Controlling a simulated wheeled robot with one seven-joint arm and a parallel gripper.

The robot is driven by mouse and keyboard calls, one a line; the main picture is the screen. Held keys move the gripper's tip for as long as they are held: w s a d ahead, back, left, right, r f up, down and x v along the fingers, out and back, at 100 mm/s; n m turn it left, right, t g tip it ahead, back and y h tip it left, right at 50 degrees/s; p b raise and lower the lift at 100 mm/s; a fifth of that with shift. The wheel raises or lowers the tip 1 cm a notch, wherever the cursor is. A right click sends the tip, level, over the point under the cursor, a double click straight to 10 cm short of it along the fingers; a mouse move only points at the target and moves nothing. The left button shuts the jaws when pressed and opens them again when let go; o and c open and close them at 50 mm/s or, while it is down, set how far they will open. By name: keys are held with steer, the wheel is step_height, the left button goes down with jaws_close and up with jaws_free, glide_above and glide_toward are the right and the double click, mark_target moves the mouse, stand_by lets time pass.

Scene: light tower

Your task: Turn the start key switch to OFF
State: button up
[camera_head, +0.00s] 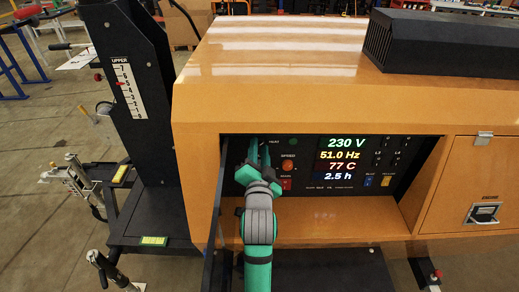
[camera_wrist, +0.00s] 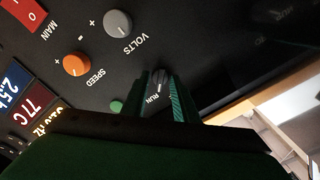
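The start key switch (camera_wrist: 160,77) is a small dark knob on the black control panel, with the word RUN beside it in the wrist view. My gripper (camera_wrist: 160,88) has its two green fingers one on each side of the switch, with a narrow space between them. I cannot tell whether the fingers touch the switch. In the head view my gripper (camera_head: 260,149) is at the upper left of the panel and hides the switch. The OFF mark is not readable in either view.
An orange SPEED knob (camera_wrist: 76,64), a grey VOLTS knob (camera_wrist: 118,23) and a red MAIN switch (camera_wrist: 22,13) are near the fingers. Lit readouts (camera_head: 343,159) stand to the right. The orange housing (camera_head: 300,95) overhangs the recessed panel, and a black mast (camera_head: 125,75) stands left.

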steer(key=shift+w, duration=0.15)
steer(key=shift+a, duration=0.1)
jaws_close()
steer(key=shift+n, duration=4.5)
